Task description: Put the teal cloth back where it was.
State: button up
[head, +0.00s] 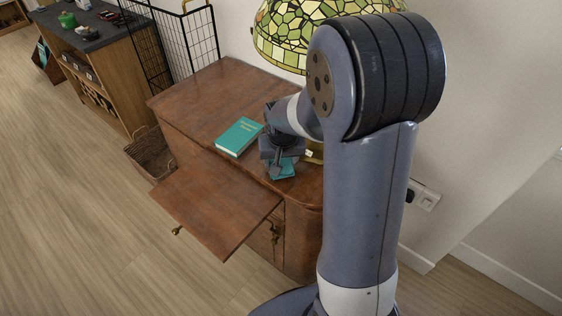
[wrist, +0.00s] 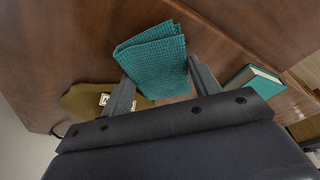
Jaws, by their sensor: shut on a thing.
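The teal cloth (wrist: 157,60) is folded and has a waffle-like weave. In the wrist view it stands out between the two fingers of my gripper (wrist: 160,85), which is shut on it. In the head view my gripper (head: 281,160) is over the right part of the wooden cabinet top, and a bit of the teal cloth (head: 281,169) shows below it. The gripper and arm hide most of the cloth there. I cannot tell whether the cloth touches the top.
A teal book (head: 239,137) lies left of my gripper on the wooden cabinet (head: 200,99). A stained-glass lamp (head: 280,35) stands behind. A hinged flap (head: 215,205) juts out in front. A wicker basket (head: 150,152) sits on the floor at left. The cabinet top's left part is clear.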

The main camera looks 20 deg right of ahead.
jog(key=shift+f, duration=0.45)
jog(key=shift+f, duration=0.2)
jog(key=o, duration=0.9)
jog(key=shift+o, duration=0.2)
jog(key=shift+r, duration=0.15)
jog(key=shift+r, duration=0.25)
jog(key=p+v, duration=0.2)
jog(key=v, duration=0.9)
jog(key=shift+s+r, duration=0.2)
jog(key=shift+r, duration=0.1)
